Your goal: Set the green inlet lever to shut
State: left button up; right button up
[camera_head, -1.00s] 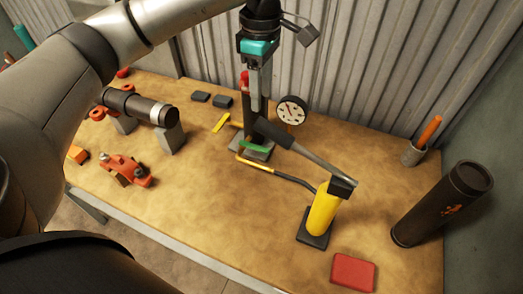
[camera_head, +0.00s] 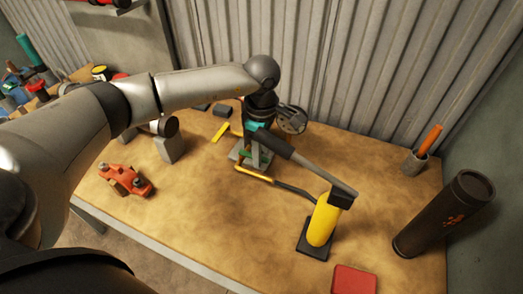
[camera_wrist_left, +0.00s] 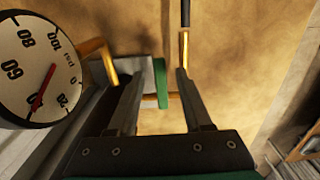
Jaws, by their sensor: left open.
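The green inlet lever (camera_wrist_left: 162,83) shows in the left wrist view as a narrow green bar between my open left fingers (camera_wrist_left: 161,76). I see a gap to the right finger; whether the left finger touches it I cannot tell. In the head view my left gripper (camera_head: 255,150) points down at the small riser fitting on the bench. It hides most of the fitting, and only a bit of the green lever (camera_head: 266,157) shows beside it. My right gripper is not in view.
A pressure gauge (camera_wrist_left: 38,70) is close at the left of the wrist view. A yellow hand pump (camera_head: 323,220) with a long dark handle stands to the right. A yellow-ended hose (camera_head: 255,173) runs to it.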

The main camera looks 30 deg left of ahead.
pick_arm(q)
jog(key=shift+f, duration=0.25)
grip_shut()
jog(key=shift+r, duration=0.1)
dwell(1.2)
